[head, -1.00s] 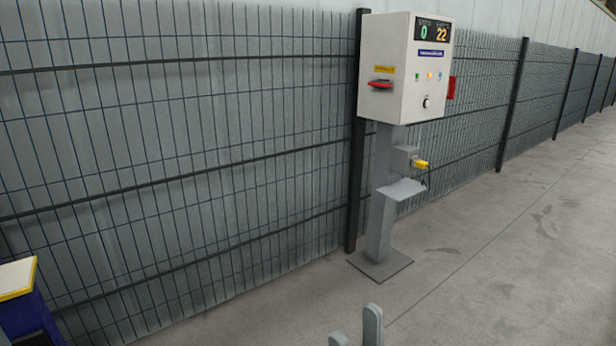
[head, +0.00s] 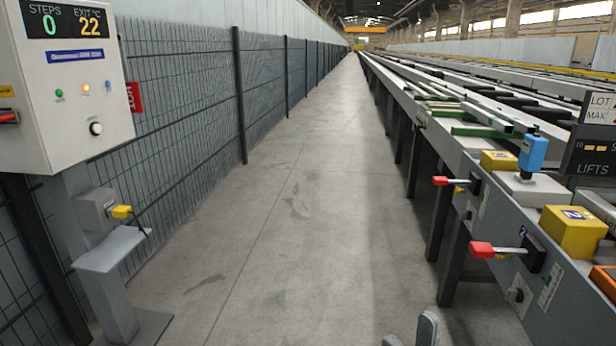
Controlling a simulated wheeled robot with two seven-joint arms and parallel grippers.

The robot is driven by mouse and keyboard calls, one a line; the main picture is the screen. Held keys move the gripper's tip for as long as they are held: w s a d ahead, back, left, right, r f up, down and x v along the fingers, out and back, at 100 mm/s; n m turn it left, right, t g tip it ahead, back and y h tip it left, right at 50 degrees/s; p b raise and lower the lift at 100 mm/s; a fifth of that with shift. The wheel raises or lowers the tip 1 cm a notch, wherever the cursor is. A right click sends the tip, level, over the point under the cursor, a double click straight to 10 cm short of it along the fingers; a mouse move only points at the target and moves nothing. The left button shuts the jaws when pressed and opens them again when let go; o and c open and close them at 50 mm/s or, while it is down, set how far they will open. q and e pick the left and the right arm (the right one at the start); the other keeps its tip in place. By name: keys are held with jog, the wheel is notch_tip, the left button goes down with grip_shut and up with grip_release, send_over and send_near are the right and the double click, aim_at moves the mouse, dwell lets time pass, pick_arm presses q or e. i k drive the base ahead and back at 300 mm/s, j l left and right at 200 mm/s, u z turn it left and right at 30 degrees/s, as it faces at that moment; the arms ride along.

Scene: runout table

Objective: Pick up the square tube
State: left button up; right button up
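Several long, pale profiles lie on the runout table (head: 445,135) at the right, well ahead of me. One short, light grey bar (head: 487,115) lies near the table's front edge beside green strips. At this distance I cannot tell whether it is the square tube. My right gripper (head: 410,335) shows only as two grey fingertips at the bottom edge, apart with nothing seen between them. It is far from the profiles. My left gripper is not in view.
The table's near end carries red-handled levers (head: 495,250), yellow blocks (head: 573,231) and a blue device (head: 533,152). A white control box (head: 65,85) on a grey post stands at the left by the mesh fence (head: 190,110). The concrete aisle (head: 290,220) between is clear.

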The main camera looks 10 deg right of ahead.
aim_at(524, 128)
jog(key=i+z, duration=0.25)
jog(key=i, duration=0.35)
jog(key=i+z, duration=0.25)
jog(key=i, duration=0.3)
jog(key=i+j+z, duration=0.3)
jog(key=i, duration=0.25)
jog(key=i+j+z, duration=0.25)
jog(key=i+z, duration=0.25)
jog(key=i+j+z, duration=0.95)
jog(key=j, duration=0.15)
jog(key=k+l, duration=0.05)
jog(key=k, duration=0.05)
